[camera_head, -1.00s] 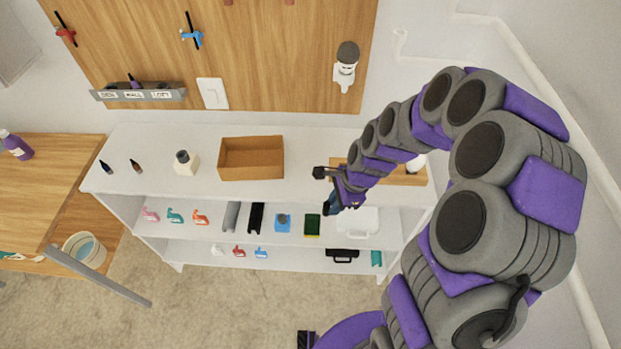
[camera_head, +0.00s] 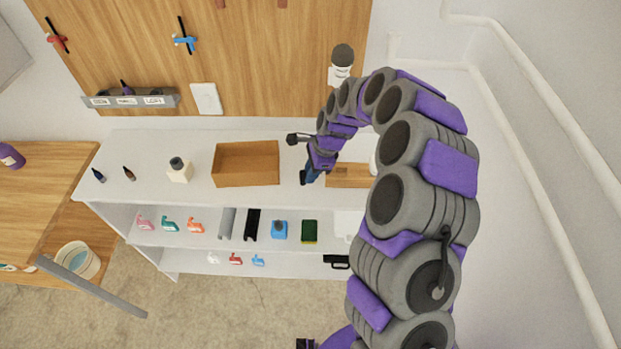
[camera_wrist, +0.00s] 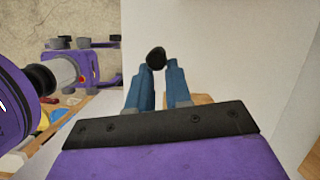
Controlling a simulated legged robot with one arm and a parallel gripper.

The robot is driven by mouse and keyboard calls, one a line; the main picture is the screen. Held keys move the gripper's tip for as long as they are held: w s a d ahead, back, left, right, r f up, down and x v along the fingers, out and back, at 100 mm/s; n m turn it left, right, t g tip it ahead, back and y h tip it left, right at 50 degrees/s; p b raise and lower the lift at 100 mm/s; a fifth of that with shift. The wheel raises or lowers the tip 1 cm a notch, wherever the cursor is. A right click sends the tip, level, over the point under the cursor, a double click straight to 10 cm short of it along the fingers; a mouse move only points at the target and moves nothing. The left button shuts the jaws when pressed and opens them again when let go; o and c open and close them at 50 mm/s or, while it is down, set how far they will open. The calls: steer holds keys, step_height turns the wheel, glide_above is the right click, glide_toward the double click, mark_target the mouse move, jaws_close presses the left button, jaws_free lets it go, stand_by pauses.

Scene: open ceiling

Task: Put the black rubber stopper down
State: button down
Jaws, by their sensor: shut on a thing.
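The black rubber stopper (camera_wrist: 156,56) is between the blue fingertips of my gripper (camera_wrist: 158,66) in the wrist view. The fingers are shut on it, with its rounded dark end showing past the tips. In the head view my gripper (camera_head: 307,176) points down over the white shelf top (camera_head: 215,188), between the brown box and the wooden tray. A small dark shape at its tips there is too small to make out clearly. How far the stopper is above the surface cannot be told.
An open brown box (camera_head: 246,179) stands left of my gripper, and a wooden tray (camera_head: 345,182) lies close on its right. A white bottle with a dark cap (camera_head: 179,171) and two small dark bottles stand farther left. Lower shelves hold several small items.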

steer(key=shift+w+a+f, duration=0.1)
steer(key=shift+w+a, duration=0.05)
steer(key=shift+w, duration=0.05)
steer(key=x, duration=0.2)
steer(key=b+x, duration=0.1)
steer(key=shift+d+f, duration=0.2)
steer(key=shift+f, duration=0.05)
steer(key=shift+d, duration=0.1)
steer(key=c, duration=1)
jaws_free()
steer(key=shift+c, duration=0.2)
